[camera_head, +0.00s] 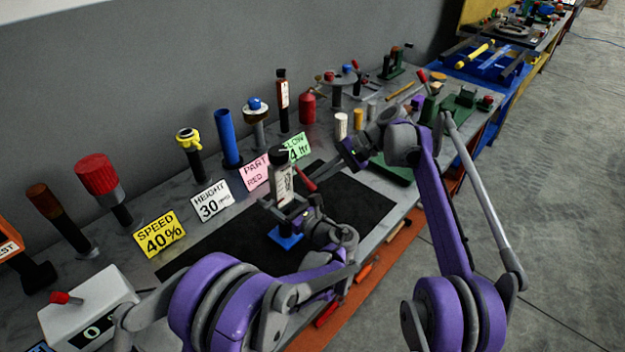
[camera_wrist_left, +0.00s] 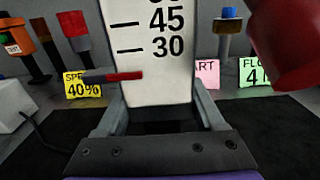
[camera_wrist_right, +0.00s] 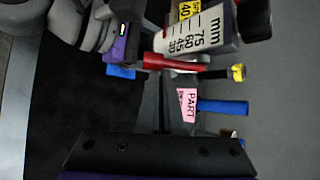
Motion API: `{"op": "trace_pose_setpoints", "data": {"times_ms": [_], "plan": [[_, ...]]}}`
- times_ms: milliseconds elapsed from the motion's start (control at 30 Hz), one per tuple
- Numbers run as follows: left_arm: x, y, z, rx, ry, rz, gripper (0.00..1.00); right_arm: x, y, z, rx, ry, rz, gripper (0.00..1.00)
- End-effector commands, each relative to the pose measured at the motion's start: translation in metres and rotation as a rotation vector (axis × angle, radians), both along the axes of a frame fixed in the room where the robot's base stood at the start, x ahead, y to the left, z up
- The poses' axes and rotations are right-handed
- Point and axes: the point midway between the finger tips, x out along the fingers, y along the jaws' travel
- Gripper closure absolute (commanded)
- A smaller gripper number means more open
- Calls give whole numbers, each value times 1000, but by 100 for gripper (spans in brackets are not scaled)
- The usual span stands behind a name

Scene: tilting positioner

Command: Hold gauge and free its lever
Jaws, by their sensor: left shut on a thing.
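The gauge (camera_head: 283,185) stands upright over a blue base (camera_head: 285,239) on the black mat. It has a black top and a white scale marked in mm; the scale also shows in the left wrist view (camera_wrist_left: 155,60), with a red pointer (camera_wrist_left: 125,76) below the 30 mark. My left gripper (camera_head: 288,208) is shut around the gauge's lower body. The gauge's red lever (camera_head: 304,180) sticks out at its side and looms large in the left wrist view (camera_wrist_left: 290,40). My right gripper (camera_wrist_right: 163,80) has its fingers together, close to the red lever (camera_wrist_right: 175,62); contact is unclear.
Yellow speed (camera_head: 160,233), white height (camera_head: 210,201), pink part (camera_head: 256,176) and green flow cards stand behind the black mat (camera_head: 215,255). Several posts line the wall side. A white box with a red switch (camera_head: 90,312) stands front left. The mat beside the gauge is clear.

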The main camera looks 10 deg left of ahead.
Motion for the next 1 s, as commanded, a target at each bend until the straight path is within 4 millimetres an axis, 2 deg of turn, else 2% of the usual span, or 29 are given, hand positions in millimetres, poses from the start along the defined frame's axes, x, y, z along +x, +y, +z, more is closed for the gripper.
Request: {"op": "trace_pose_setpoints", "data": {"times_ms": [333,667,1000], "plan": [[0,0,0,1,1,-1,100,-3,-3,17,3,0,1,100],[0,0,0,1,1,0,100,-2,-3,17,2,0,0,100],[0,0,0,1,1,0,100,-2,-3,31,3,0,1,100]]}}
